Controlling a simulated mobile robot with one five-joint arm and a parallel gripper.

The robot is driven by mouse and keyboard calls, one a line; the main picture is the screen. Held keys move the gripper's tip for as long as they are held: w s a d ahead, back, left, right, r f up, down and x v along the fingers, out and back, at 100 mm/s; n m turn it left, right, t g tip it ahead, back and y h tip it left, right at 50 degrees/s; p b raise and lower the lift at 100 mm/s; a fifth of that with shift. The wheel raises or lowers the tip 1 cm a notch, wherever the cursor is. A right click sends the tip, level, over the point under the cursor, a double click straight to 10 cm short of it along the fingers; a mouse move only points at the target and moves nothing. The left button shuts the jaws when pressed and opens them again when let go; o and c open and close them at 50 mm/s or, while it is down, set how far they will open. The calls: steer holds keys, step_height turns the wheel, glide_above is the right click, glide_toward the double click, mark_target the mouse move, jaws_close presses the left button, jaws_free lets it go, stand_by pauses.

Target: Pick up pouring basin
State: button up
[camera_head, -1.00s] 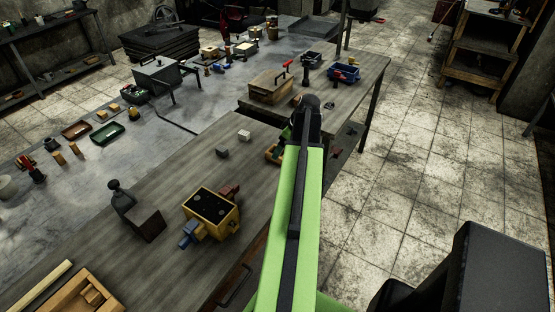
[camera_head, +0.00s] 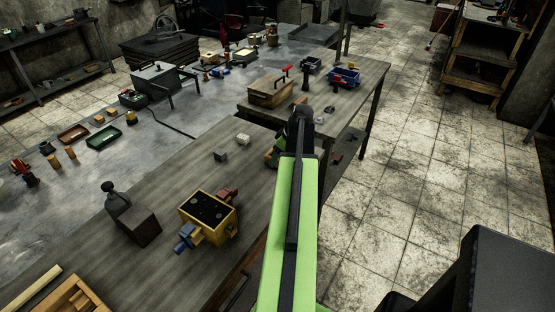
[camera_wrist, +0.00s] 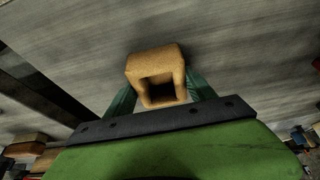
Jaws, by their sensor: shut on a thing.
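The pouring basin (camera_wrist: 155,68) is a tan, squarish block with a square hollow, in the middle of the wrist view. My gripper (camera_wrist: 160,92) is shut on it, with one green finger on each side. The finger ends are partly hidden behind the basin. The grey wooden tabletop (camera_wrist: 235,50) lies beyond the basin; I cannot tell whether they touch. In the head view my green arm hides most of the gripper and the basin.
A yellow box with blue and red parts (camera_head: 209,214) and a dark block (camera_head: 138,226) stand on the near table. Two small grey blocks, one darker (camera_head: 220,156) and one lighter (camera_head: 243,139), lie left of my arm. A wooden box (camera_head: 268,94) stands on the far table.

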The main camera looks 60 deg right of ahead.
steer(key=shift+c, duration=1.3)
steer(key=shift+r, duration=0.1)
